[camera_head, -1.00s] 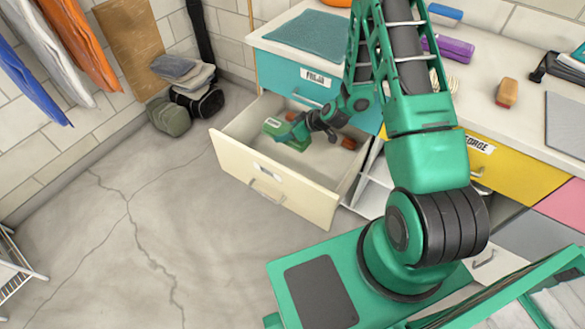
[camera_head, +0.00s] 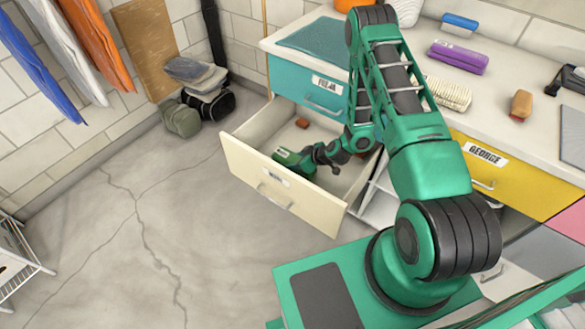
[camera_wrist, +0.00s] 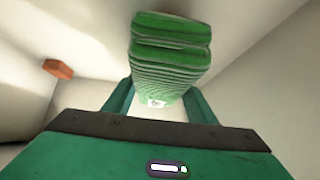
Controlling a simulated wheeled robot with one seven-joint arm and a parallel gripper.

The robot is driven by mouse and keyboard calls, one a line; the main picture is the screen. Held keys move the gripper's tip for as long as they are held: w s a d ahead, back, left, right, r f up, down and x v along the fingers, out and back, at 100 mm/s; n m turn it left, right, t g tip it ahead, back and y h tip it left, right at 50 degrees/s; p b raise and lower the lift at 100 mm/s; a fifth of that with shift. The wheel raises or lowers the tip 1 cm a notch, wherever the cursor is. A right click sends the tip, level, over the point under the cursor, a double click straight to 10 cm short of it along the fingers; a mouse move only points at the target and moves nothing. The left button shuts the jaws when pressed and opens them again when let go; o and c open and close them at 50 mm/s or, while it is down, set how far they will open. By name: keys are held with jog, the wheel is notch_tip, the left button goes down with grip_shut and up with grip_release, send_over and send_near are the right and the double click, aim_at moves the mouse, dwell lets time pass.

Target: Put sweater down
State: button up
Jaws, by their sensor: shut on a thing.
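The sweater (camera_wrist: 170,45) is a green folded bundle with many layers and a small white tag, seen in the wrist view. It sits between the two teal fingers of my gripper (camera_wrist: 160,105), which is shut on it. In the head view the green sweater (camera_head: 288,158) and my gripper (camera_head: 309,158) are inside the open cream drawer (camera_head: 262,183), close behind its front panel. I cannot tell whether the sweater touches the drawer floor.
A small reddish-brown block (camera_head: 302,123) lies at the drawer's back, also in the wrist view (camera_wrist: 58,68). The teal drawer (camera_head: 305,87) above is closed. Dark bags (camera_head: 208,103) stand on the floor at the left. The drawer floor around the sweater looks mostly bare.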

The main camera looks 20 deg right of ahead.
jog(key=shift+f, duration=1.7)
jog(key=o, duration=1.4)
jog(key=shift+f, duration=0.1)
jog(key=shift+c, duration=0.2)
jog(key=v, duration=0.7)
jog(key=shift+s+d+r, duration=0.15)
jog(key=shift+s+r, duration=0.05)
jog(key=shift+r, duration=0.1)
